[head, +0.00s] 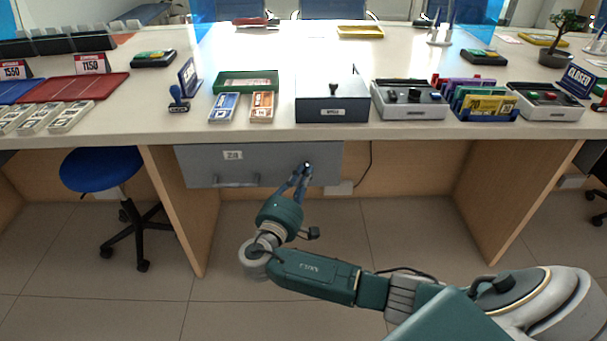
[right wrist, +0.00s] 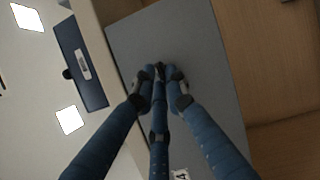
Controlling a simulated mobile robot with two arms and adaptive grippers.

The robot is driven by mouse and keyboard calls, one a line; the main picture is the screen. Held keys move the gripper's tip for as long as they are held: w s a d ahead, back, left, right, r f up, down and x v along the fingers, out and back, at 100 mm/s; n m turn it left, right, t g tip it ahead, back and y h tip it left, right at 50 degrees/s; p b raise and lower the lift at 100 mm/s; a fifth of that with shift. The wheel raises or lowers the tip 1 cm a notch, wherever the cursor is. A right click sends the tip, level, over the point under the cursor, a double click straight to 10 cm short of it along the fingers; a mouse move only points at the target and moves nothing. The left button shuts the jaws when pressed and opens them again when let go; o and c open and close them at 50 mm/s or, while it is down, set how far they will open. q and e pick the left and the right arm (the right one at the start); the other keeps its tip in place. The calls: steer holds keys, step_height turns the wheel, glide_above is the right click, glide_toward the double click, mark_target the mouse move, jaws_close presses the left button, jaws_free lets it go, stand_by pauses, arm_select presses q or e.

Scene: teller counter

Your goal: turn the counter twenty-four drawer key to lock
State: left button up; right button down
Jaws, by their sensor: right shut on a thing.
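The grey drawer (head: 205,168) marked 24 hangs under the counter top, with a handle low on its front. It looks closed. My right gripper (head: 304,173) is at the right part of the drawer front, shut on the drawer key, which is mostly hidden by the fingertips. In the right wrist view the blue fingers (right wrist: 160,78) converge on a small dark key (right wrist: 160,66) against the grey drawer front (right wrist: 205,50). The angle of the key cannot be told. My left gripper is not in view.
Above the drawer, a dark cash box (head: 333,110) with a black knob or key on top stands near the counter edge. Orange and blue note stacks and a green tray (head: 274,81) are beside it. A blue stool (head: 102,168) stands left; open floor lies below the counter.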

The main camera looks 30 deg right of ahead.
arm_select(q)
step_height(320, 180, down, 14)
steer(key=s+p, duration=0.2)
steer(key=p, duration=0.2)
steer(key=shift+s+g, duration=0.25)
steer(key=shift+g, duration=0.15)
arm_select(e)
steer(key=shift+s+d+f+n+t+y, duration=0.1)
steer(key=shift+f+n+t+y, duration=0.3)
steer(key=shift+n+t, duration=2.05)
steer(key=shift+s+d+f+n+t+y, duration=0.1)
steer(key=shift+n+t+y, duration=0.45)
steer(key=shift+n, duration=4.05)
steer(key=shift+d+f+n+t+y, duration=0.2)
steer(key=shift+n+t+y, duration=0.75)
steer(key=shift+n, duration=2.6)
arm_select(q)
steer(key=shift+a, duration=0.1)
arm_select(e)
steer(key=shift+a, duration=0.1)
steer(key=c, duration=1.8)
jaws_free()
steer(key=shift+o, duration=0.2)
steer(key=v, duration=1.2)
steer(key=shift+f, duration=0.3)
steer(key=shift+w, duration=0.1)
